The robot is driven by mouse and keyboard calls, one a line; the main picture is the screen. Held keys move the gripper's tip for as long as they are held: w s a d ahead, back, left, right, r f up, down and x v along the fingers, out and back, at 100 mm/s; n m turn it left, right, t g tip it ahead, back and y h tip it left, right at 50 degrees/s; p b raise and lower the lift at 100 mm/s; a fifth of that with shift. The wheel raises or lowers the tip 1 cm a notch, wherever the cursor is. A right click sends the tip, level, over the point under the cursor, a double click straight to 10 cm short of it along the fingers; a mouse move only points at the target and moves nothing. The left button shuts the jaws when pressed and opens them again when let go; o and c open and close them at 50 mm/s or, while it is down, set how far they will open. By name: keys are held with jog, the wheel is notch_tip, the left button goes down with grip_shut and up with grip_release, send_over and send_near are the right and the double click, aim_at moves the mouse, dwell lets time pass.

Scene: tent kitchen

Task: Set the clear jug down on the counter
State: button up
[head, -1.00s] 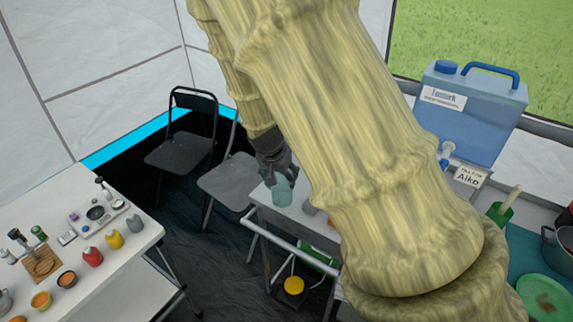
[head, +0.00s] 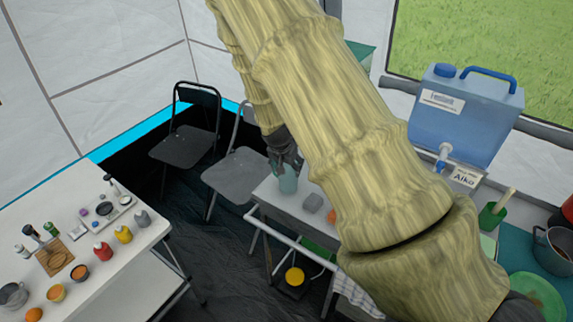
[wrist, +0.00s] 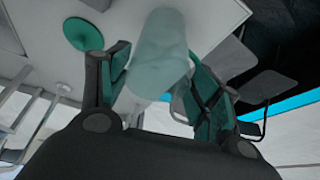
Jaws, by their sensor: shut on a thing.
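The clear jug (head: 287,180) is pale blue-green and see-through, near the left end of the white counter (head: 289,209) in the head view. My gripper (head: 284,166) comes down from above and is shut on the jug. In the wrist view the jug (wrist: 160,55) stands out between the two dark green finger pads of my gripper (wrist: 160,75), with the white counter top (wrist: 212,18) behind it. I cannot tell whether the jug's base touches the counter. My large arm hides much of the counter's right part.
A grey block (head: 312,203) sits right of the jug. A green disc (wrist: 83,33) shows in the wrist view. A blue water container (head: 465,115) stands at the right. A grey folding chair (head: 240,175) is left of the counter. A white table (head: 125,265) is at lower left.

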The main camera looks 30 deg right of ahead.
jog(key=shift+f, duration=0.5)
jog(key=o, duration=1.5)
jog(key=shift+r, duration=0.15)
jog(key=shift+b+v, duration=1.85)
jog(key=shift+v, duration=4.15)
jog(key=s+a+f+n+y, duration=0.1)
jog(key=s+a+f+n, duration=0.15)
jog(key=f, duration=0.45)
jog(key=s+a+f+n, duration=0.1)
jog(key=s+a+f, duration=0.1)
jog(key=s+f, duration=0.35)
jog(key=s+a+f+n+g+y, duration=0.1)
jog(key=s+a+f+n, duration=0.1)
jog(key=s+a+f, duration=0.2)
jog(key=s+a+f+n+g, duration=0.1)
jog(key=s+a+f, duration=0.3)
jog(key=s+f, duration=0.6)
jog(key=s+a+f+n+y, duration=0.1)
jog(key=s+a+f+n, duration=0.3)
jog(key=s, duration=1)
notch_tip(320, 180, down, 4)
jog(key=shift+r+g+y, duration=0.2)
jog(key=shift+g+y, duration=0.1)
jog(key=shift+g, duration=0.1)
